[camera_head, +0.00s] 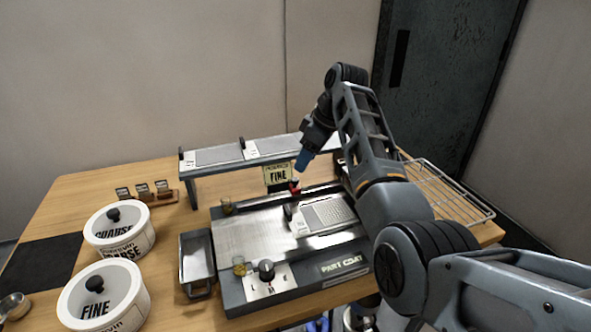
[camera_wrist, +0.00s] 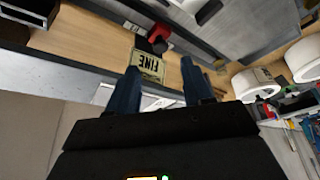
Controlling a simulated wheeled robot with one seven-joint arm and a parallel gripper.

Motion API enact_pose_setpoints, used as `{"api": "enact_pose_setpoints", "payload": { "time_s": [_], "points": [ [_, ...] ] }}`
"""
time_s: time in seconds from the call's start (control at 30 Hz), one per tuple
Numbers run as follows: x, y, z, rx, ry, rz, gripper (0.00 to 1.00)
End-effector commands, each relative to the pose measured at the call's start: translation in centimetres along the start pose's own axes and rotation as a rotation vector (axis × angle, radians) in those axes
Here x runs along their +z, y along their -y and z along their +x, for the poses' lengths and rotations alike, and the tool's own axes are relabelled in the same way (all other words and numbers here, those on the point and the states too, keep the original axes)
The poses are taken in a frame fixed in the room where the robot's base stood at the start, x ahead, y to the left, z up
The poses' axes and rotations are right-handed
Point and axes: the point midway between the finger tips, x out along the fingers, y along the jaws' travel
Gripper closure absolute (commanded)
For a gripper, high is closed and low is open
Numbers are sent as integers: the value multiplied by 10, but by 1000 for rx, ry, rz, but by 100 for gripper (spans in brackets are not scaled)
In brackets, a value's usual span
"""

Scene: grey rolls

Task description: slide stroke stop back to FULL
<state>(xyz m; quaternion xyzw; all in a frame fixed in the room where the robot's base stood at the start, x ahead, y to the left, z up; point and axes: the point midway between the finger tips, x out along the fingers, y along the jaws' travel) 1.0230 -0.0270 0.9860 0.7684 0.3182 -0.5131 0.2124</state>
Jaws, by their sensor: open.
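The coating machine (camera_head: 340,268) stands on the wooden table, with a dial knob (camera_head: 266,267) on its front left. A small red-and-black piece (camera_head: 295,187), seemingly the stroke stop, sits at the rail (camera_head: 322,191) along the machine's back. It also shows in the wrist view (camera_wrist: 159,37), beyond the fingertips. No FULL mark is readable. My gripper (camera_head: 302,163) is open and empty, just above the red piece and apart from it. Its two blue fingers spread in the wrist view (camera_wrist: 157,82), with a yellow FINE card (camera_wrist: 148,65) showing between and beyond them.
A raised shelf (camera_head: 220,156) stands behind the machine, close to my gripper. White COARSE (camera_head: 120,237) and FINE (camera_head: 125,308) tubs and a grey tray (camera_head: 196,256) are at left. A wire rack (camera_head: 440,190) is at right. Bare table lies at back left.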

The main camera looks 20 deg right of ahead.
Motion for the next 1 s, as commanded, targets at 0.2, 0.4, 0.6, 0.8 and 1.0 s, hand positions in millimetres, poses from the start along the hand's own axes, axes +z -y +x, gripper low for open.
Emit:
{"api": "enact_pose_setpoints", "payload": {
  "time_s": [0.2, 0.4, 0.6, 0.8, 1.0],
  "points": [
    [0, 1, 35, -3, 2, 0, 50],
    [0, 0, 58, -2, 2, 1, 50],
    [0, 0, 65, 0, 1, 0, 50],
    [0, 0, 65, 0, 1, 0, 50],
    [0, 0, 65, 0, 1, 0, 70]
  ]
}}
